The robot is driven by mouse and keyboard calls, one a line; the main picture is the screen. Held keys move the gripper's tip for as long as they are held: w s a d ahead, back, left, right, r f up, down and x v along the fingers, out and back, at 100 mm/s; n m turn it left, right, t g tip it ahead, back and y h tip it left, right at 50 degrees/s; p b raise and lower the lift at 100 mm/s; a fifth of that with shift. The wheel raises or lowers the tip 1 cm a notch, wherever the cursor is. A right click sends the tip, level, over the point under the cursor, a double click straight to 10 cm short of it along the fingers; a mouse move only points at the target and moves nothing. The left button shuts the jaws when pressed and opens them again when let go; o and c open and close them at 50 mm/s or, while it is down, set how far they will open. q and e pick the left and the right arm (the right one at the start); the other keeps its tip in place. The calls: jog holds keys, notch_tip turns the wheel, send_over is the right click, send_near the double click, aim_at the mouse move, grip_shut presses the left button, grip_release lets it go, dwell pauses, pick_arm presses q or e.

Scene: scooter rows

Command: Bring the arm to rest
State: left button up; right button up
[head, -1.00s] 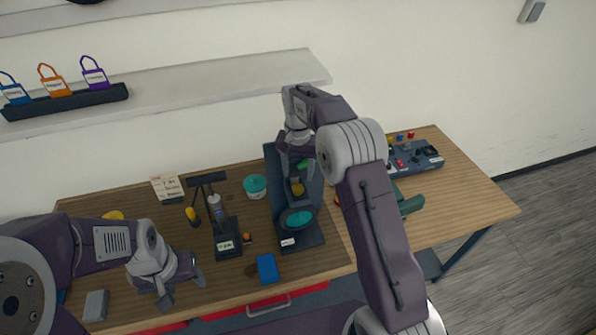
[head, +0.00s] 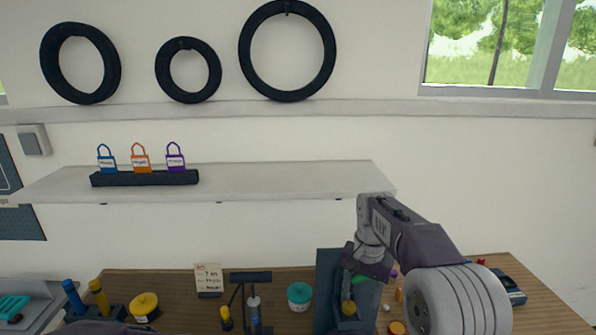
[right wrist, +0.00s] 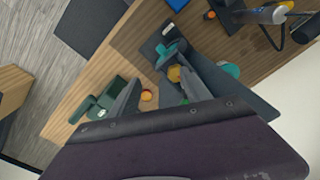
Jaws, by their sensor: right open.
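My right arm comes in from the lower right in the head view. Its gripper (head: 362,285) points down over the dark tray-like stand (head: 328,270) on the wooden bench. The gripper is open; its two grey fingers spread apart in the right wrist view (right wrist: 158,88), with nothing seen held between them. The stand also shows there (right wrist: 245,101), with a yellow piece and a teal piece on it. The fingertips are partly hidden in the head view. My left gripper is out of view.
A shelf (head: 290,178) with three coloured padlock-like tags spans the wall behind the bench. Three black tyres (head: 287,50) hang above. On the bench are a teal-lidded jar (head: 299,297), a note card (head: 208,279) and a yellow roll (head: 144,306). A green tool (right wrist: 112,98) lies near the gripper.

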jog(key=s+d+f+n+b, duration=0.1)
jog(key=s+f+n+b, duration=0.4)
jog(key=s+f, duration=1.4)
jog(key=shift+s+d+n+t, duration=0.15)
jog(key=shift+s+n+t, duration=0.2)
jog(key=shift+s, duration=0.3)
jog(key=shift+f, duration=0.1)
